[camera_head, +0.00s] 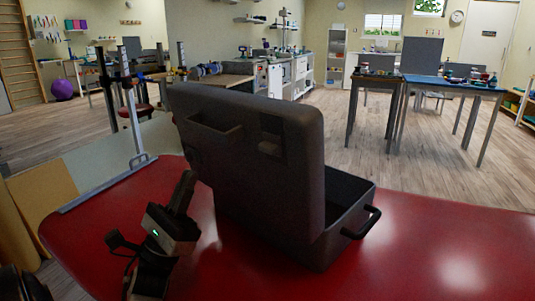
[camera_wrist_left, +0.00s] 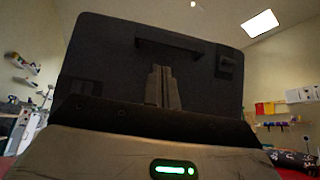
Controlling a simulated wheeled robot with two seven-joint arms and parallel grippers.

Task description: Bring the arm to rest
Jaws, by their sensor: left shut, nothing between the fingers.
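My left gripper (camera_head: 187,182) is in front of an open dark case, left of the middle in the head view. Its fingers point up and away, and they are shut and empty. In the left wrist view the closed fingers (camera_wrist_left: 160,85) stand against the dark outer face of the case lid (camera_wrist_left: 105,60). I cannot tell whether they touch it. The case lid (camera_head: 260,190) stands upright and hides part of the case's inside. The case body (camera_head: 345,215) has a handle on its right side. My right gripper is not in view.
The case stands on a red tabletop (camera_head: 440,250), which is clear at the right. A metal stand with an upright post (camera_head: 133,125) is at the table's left edge. A blue-topped table (camera_head: 450,84) with small items stands farther back, across open wooden floor.

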